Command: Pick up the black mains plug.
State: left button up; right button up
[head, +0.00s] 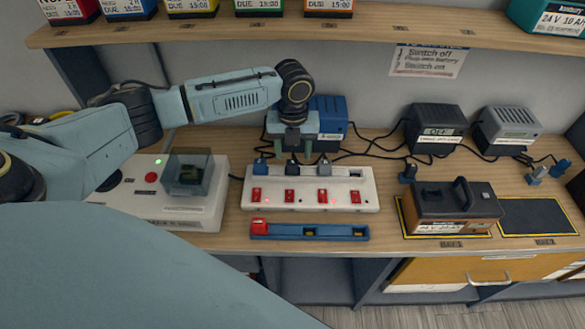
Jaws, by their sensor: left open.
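A white power strip (228,204) with red switches lies on the bench, some of the switches glowing. Another dark plug (408,173) stands on the bench left of the brown-and-black battery. I cannot tell for certain which is the black mains plug. My left gripper (295,158) is open, pointing down over the strip's back row between the two plugs there. What lies between its fingers is unclear. My right gripper is not in view.
Cables run along the bench back. The battery (456,206) sits front right. A blue strip (310,232) lies in front. A shelf (350,29) hangs above.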

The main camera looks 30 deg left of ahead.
aim_at(292, 162)
pick_arm(q)
notch_tip(292, 162, down, 5)
jog(key=shift+a+f, duration=0.1)
jog(key=shift+c, duration=0.4)
jog(key=c, duration=1)
